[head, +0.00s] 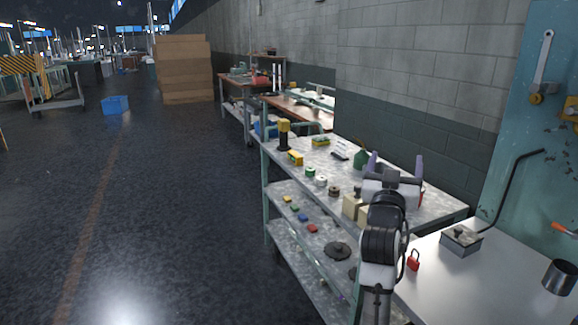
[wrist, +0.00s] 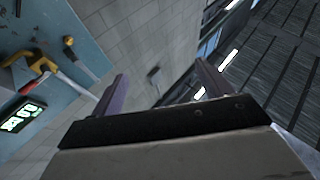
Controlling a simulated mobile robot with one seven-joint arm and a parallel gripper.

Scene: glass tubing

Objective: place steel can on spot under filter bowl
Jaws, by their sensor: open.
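A dark, shiny steel can (head: 560,278) stands upright on the white table at the far right of the head view. It is partly cut off by the frame edge. My gripper (head: 395,165) is raised over the grey bench, with its two purple fingers apart and nothing between them. The can is well to its right. In the wrist view the open fingers (wrist: 160,76) point toward wall and ceiling, and no can shows there. I cannot clearly make out a filter bowl or a marked spot under one.
The white table (head: 470,290) also holds a grey box (head: 461,240) with a bent black rod and a red padlock (head: 413,262). The grey bench (head: 300,160) carries several small parts. A blue tool board (head: 530,150) rises behind. Open floor (head: 160,200) lies left.

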